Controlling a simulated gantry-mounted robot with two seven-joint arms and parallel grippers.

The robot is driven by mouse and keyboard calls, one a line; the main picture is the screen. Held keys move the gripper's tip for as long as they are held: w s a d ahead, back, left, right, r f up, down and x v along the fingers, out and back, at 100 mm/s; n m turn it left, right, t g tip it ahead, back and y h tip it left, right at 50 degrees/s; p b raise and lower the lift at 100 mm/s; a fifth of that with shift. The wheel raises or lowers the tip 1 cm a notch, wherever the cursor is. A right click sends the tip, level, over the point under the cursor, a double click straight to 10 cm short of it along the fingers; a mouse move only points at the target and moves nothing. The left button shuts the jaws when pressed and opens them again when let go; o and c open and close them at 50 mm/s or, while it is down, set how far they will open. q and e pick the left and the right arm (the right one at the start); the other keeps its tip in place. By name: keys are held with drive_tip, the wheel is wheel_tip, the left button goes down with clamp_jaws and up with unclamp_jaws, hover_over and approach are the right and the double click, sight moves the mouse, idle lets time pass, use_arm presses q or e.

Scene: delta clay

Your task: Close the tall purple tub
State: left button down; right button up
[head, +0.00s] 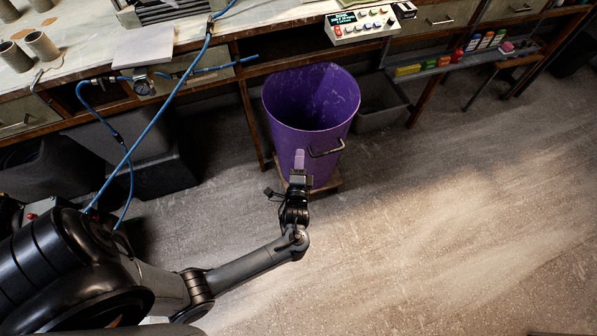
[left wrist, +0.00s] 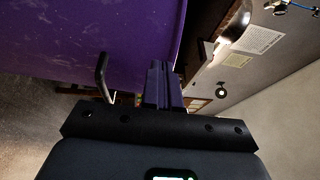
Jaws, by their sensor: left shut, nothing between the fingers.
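The tall purple tub (head: 335,125) stands in front of the workbench with its open top and inside showing in the head view. A dark bar handle (head: 326,150) is on its near side; the handle also shows in the left wrist view (left wrist: 101,76). The tub's purple wall (left wrist: 70,35) fills the upper left of that view. My left gripper (head: 299,156) is shut and empty, at the tub's near side, just left of the handle. Its fingers (left wrist: 160,72) point along the tub in the wrist view. Whether they touch the tub I cannot tell. My right gripper is not in view.
A wooden board (head: 334,185) shows under the tub. The workbench (head: 270,27) runs behind, with a grey bin (head: 382,104) under it to the tub's right. Dark bins (head: 160,172) stand at left. A blue hose (head: 165,105) hangs at left. The floor at right is clear.

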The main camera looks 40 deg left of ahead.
sight(301, 132)
use_arm(q)
drive_tip(key=b+x, duration=0.2)
drive_tip(key=x, duration=0.4)
drive_tip(key=shift+w+a, duration=0.25)
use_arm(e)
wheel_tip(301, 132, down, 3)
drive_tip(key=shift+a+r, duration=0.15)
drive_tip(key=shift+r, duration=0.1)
